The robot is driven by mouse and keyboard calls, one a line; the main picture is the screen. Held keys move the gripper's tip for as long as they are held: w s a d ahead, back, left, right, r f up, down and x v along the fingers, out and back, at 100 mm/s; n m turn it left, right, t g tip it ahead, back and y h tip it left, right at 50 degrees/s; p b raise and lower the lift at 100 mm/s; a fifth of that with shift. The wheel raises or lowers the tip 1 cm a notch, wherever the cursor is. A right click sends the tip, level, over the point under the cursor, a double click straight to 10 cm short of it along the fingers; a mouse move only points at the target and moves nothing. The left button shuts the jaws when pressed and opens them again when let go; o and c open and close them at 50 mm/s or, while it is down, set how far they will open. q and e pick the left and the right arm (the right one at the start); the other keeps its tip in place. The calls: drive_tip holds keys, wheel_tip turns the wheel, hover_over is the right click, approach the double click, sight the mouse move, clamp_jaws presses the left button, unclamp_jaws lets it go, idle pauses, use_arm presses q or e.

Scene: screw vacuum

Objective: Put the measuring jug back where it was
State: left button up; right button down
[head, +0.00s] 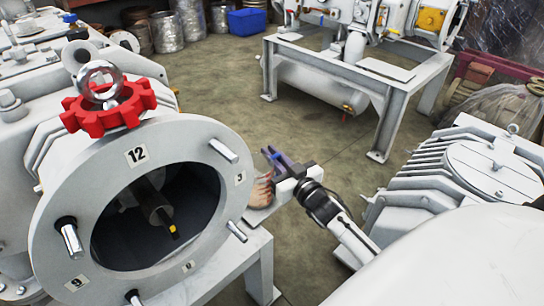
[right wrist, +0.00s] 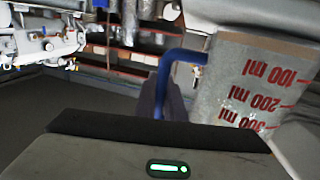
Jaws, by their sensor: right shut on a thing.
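The measuring jug (head: 261,191) is pale and see-through with red markings. In the head view it is small and partly hidden behind the right gripper and beside the flanged opening of the large machine. In the right wrist view the jug (right wrist: 262,82) fills the right side, with red ml marks that read upside down. Its blue handle (right wrist: 175,72) runs to the finger of my right gripper (right wrist: 165,98). My right gripper (head: 273,160) is shut on the handle and holds the jug near the machine's rim. My left gripper is in neither view.
The machine's round flange (head: 140,140) has protruding studs, numbers, and a red star-shaped knob (head: 108,108) on top. A grey pump frame (head: 375,85) stands at the back, a ribbed grey motor (head: 470,170) at the right. A blue bin (head: 247,21) sits far back. The floor between is clear.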

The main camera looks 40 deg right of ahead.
drive_tip(key=c, duration=2.2)
unclamp_jaws()
drive_tip(key=shift+f, duration=0.15)
drive_tip(key=o, duration=0.4)
drive_tip(key=shift+c, duration=0.2)
